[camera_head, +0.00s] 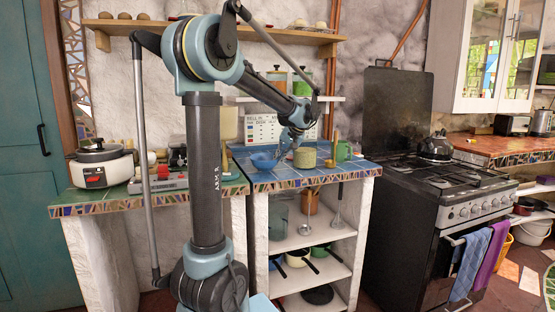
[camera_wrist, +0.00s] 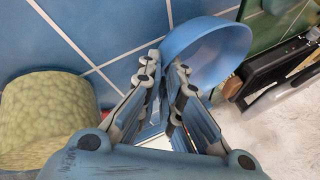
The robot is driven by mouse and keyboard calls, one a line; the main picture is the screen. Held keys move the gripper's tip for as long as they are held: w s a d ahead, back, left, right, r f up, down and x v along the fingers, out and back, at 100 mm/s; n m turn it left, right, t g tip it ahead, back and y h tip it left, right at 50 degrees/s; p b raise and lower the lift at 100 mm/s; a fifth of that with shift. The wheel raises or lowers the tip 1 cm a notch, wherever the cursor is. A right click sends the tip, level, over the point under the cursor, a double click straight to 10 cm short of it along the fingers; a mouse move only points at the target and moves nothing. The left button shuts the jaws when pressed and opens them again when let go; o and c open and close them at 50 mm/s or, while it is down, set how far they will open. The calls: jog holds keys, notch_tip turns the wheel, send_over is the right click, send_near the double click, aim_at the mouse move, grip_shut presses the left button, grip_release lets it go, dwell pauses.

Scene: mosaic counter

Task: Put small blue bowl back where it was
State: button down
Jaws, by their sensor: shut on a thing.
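The small blue bowl (camera_head: 264,162) is at the left part of the blue-tiled counter (camera_head: 290,178). In the wrist view the bowl (camera_wrist: 208,52) shows at the fingertips, its rim between them. My gripper (camera_wrist: 165,66) is shut on the rim of the bowl. In the head view my gripper (camera_head: 281,152) reaches down to the right side of the bowl. The bowl looks upright and on or just above the tiles; I cannot tell whether it touches them.
A textured yellow-green pot (camera_head: 304,157) stands close on the right, also in the wrist view (camera_wrist: 42,112). A green mug (camera_head: 343,151) is farther right. A stove (camera_head: 440,180) stands beyond the counter. A green-tiled counter (camera_head: 150,198) with a white cooker (camera_head: 103,168) lies left.

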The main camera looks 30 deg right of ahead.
jog(key=c, duration=1.8)
grip_release()
jog(key=v, duration=1.2)
jog(key=w+a+f+n+g, duration=0.1)
jog(key=a+f, duration=0.2)
jog(key=a, duration=0.7)
jog(key=a+f+n+g, duration=0.15)
jog(key=a+f, duration=0.25)
jog(key=a, duration=0.6)
jog(key=w+a+f+n+g, duration=0.1)
jog(key=a+f, duration=0.2)
jog(key=a, duration=0.6)
jog(key=s+a+f+n+g+h, duration=0.1)
jog(key=s+a+f+n, duration=0.4)
jog(key=s+a+f, duration=1.1)
notch_tip(320, 180, down, 4)
jog(key=shift+s+a+r+h, duration=0.15)
jog(key=shift+a+h, duration=0.15)
jog(key=shift+a, duration=0.55)
